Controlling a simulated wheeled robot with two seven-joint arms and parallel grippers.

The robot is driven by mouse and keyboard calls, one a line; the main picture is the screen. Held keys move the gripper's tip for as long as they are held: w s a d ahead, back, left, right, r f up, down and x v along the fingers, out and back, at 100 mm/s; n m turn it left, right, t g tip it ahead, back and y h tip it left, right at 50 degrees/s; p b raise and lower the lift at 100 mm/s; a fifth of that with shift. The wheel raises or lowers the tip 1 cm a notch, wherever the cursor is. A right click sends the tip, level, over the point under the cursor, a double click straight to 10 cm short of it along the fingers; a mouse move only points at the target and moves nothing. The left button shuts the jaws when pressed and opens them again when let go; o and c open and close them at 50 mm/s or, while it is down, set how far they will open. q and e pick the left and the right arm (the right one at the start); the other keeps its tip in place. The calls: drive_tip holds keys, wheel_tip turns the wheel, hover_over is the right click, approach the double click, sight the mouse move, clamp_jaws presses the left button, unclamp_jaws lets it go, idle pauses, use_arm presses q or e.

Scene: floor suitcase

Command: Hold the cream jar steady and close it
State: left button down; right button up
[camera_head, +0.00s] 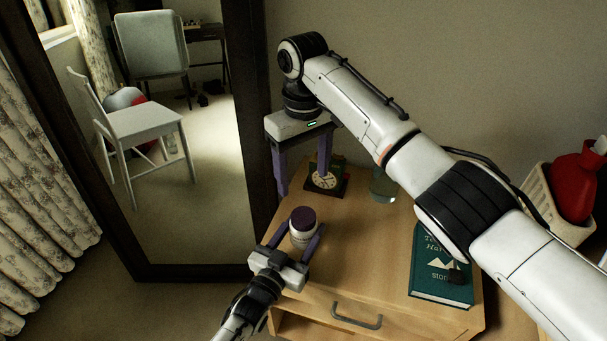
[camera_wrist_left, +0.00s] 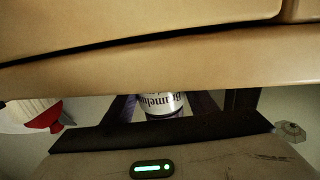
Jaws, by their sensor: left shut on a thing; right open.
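The cream jar (camera_head: 299,240) is a small pale jar near the left front of the wooden cabinet top. A dark purple lid (camera_head: 303,219) sits on its mouth; I cannot tell whether it is tight. My left gripper (camera_head: 301,241) comes from the front and is shut around the jar's body, one purple finger on each side. In the left wrist view the jar's label (camera_wrist_left: 162,103) shows upside down between the fingers. My right gripper (camera_head: 303,184) is open and empty, fingers pointing down, above and behind the jar, apart from the lid.
A small clock (camera_head: 325,180) stands behind the jar, and a glass (camera_head: 383,186) is right of it. A teal book (camera_head: 441,270) lies on the right of the cabinet top (camera_head: 365,255). A mirror (camera_head: 256,150) stands at left. A basket (camera_head: 545,190) holds a red bottle (camera_head: 575,185).

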use_arm(q)
drive_tip(key=c, duration=0.7)
unclamp_jaws()
drive_tip(key=shift+o, duration=0.2)
drive_tip(key=p+v, duration=0.2)
drive_tip(key=v, duration=0.7)
drive_tip(key=shift+s+a, duration=0.15)
drive_tip(key=shift+s, duration=0.2)
drive_tip(key=shift+s+a, duration=0.15)
drive_tip(key=shift+s, duration=0.15)
